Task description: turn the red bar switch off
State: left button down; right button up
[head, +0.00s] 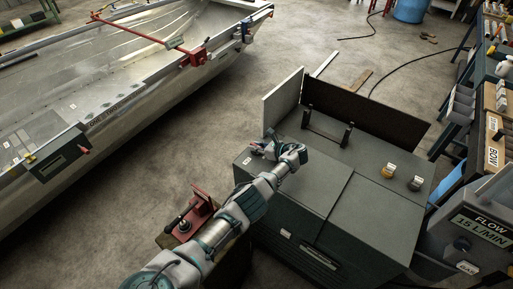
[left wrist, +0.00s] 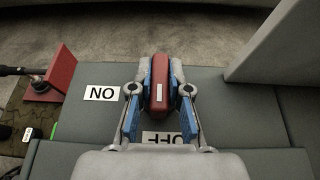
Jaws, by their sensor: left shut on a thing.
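The red bar switch (left wrist: 160,92) shows in the left wrist view, standing lengthwise up the picture with a small white mark on it. My left gripper (head: 280,150) is over the near left part of the dark green cabinet top (head: 320,165). Its two blue-padded fingers lie on either side of the bar and are shut on it. An ON label (left wrist: 102,93) is left of the bar. An OFF label (left wrist: 168,138) is below the bar, partly covered by the gripper. In the head view the gripper hides the bar. My right gripper is not in view.
An upright light panel (head: 283,97) and a dark panel (head: 365,110) edge the cabinet's back. A yellow knob (head: 388,171) and a grey knob (head: 415,183) sit at right. A red vice (head: 190,212) stands left of my arm. A metal hull (head: 110,100) lies farther left.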

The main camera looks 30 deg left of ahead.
pick_arm(q)
jog(key=shift+w, duration=0.1)
jog(key=c, duration=1.2)
grip_release()
jog(key=shift+o, duration=0.4)
jog(key=shift+w+f, duration=0.1)
jog(key=v, duration=1.2)
jog(key=shift+w+d+f, duration=0.1)
jog(key=shift+d, duration=0.05)
